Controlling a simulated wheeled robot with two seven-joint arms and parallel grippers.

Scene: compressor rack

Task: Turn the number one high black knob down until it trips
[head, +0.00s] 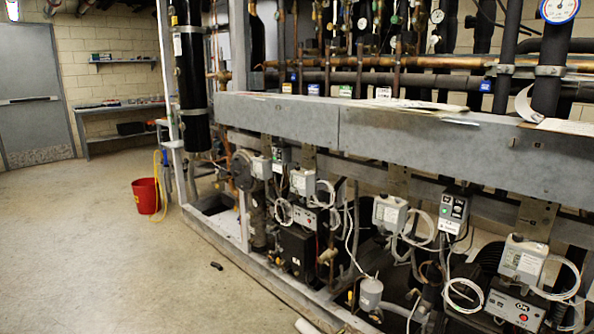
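The compressor rack fills the middle and right. Several small control boxes hang below its long grey beam, among them a dark-and-grey box (453,210) right of centre and a similar box (280,157) further left. Pale grey boxes (389,213) (302,182) (523,258) with looped grey cables hang beside them. Any black knob is too small to make out, and I cannot tell which control is number one. Neither of my grippers is in view.
The grey beam (290,117) runs along the rack's front, above the control boxes. Pipes and gauges (559,9) stand above it. A red bucket (146,195) is on the floor at left. A small dark object (216,266) lies on the otherwise open floor (90,260).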

